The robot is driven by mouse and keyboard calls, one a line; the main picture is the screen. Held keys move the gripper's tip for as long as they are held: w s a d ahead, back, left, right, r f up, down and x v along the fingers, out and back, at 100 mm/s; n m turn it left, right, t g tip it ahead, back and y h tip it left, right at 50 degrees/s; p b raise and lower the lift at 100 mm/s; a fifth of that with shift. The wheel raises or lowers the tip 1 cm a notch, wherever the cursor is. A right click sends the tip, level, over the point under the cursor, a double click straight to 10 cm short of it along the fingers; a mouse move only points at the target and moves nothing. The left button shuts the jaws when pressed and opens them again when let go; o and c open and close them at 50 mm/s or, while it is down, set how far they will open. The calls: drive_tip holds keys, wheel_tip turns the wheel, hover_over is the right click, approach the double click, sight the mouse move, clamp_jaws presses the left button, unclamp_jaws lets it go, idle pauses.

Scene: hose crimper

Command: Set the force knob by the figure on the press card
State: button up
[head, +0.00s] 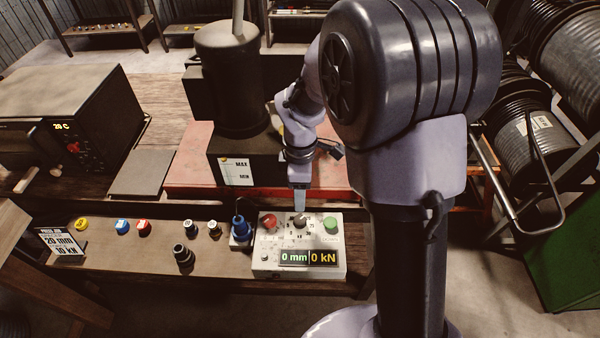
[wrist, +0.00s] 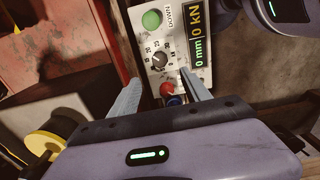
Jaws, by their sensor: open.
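The press card (head: 62,243) stands at the left end of the bench and reads 20 mm and 10 kN. The control box (head: 268,262) has a dark force knob (head: 299,222) between a red button and a green button. The knob and its ring of figures also show in the wrist view (wrist: 160,60); its setting is too small to tell. The display (head: 308,257) reads 0 mm and 0 kN. My gripper (head: 300,205) is above the box near the knob. In the wrist view its open fingers (wrist: 160,88) are empty, and the knob appears beyond them.
A blue-topped connector (head: 240,228) stands just left of the box. Several dark fittings (head: 184,255) and coloured caps (head: 122,227) lie farther left. The press (head: 235,150) rises behind on a red base. Hose reels (head: 530,125) stand at right.

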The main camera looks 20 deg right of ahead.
wheel_tip(320, 180, up, 5)
drive_tip(key=shift+p, duration=0.35)
drive_tip(key=s+a+m+t+y+b, duration=0.1)
drive_tip(key=s+a+m+t+b, duration=0.1)
drive_tip(key=s+m+b, duration=0.5)
drive_tip(key=s+a+m+t+y+b, duration=0.1)
drive_tip(key=s+a+m+t+b, duration=0.1)
drive_tip(key=s+m+b, duration=0.6)
drive_tip(key=s+m+t, duration=0.1)
drive_tip(key=s+m, duration=0.2)
drive_tip(key=s, duration=0.1)
drive_tip(key=shift+f+m+t, duration=0.4)
drive_tip(key=shift+s, duration=0.1)
idle(0.5)
